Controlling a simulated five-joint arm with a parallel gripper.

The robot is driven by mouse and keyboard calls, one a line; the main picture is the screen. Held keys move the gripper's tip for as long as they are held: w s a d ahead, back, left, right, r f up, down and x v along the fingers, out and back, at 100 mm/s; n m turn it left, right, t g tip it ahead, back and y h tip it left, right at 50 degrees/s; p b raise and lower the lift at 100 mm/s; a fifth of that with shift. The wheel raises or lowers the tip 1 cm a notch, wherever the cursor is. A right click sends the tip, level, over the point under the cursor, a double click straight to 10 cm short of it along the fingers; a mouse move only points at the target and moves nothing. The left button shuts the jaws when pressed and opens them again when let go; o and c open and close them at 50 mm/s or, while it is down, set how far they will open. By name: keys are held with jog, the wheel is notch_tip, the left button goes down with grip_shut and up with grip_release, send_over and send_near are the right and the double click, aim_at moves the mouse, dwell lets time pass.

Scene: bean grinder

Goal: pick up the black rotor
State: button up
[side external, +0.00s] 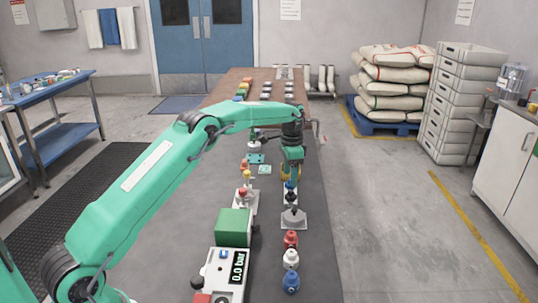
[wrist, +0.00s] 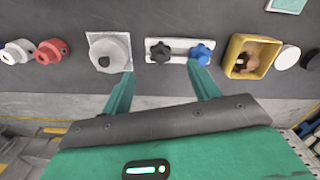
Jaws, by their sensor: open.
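The black rotor (wrist: 158,52), a small star-shaped piece, sits on a narrow white plate (wrist: 180,44) beside a blue star-shaped piece (wrist: 201,54) in the wrist view. My gripper (wrist: 161,70) is open and empty. Its left finger ends between the black rotor and a grey round part on a square base (wrist: 107,52); its right finger ends close to the blue piece. Both fingertips appear at the near side of the plate. In the side view my gripper (side external: 291,177) hangs over the row, and the rotor is small and hard to make out there.
A yellow box (wrist: 235,50) with a brown item inside stands right of the blue piece. A red part (side external: 290,240), a white part (side external: 290,258) and a blue part (side external: 291,283) line the near bench. A green block (side external: 234,226) and a pressure display (side external: 237,268) stand left.

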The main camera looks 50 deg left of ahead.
aim_at(291, 191)
jog(key=shift+f, duration=1.15)
jog(key=shift+w+d+f, duration=0.1)
jog(key=shift+f, duration=1.2)
jog(key=shift+w+d+f, duration=0.1)
jog(key=shift+f, duration=1.2)
jog(key=c, duration=1.1)
jog(key=shift+r, duration=0.15)
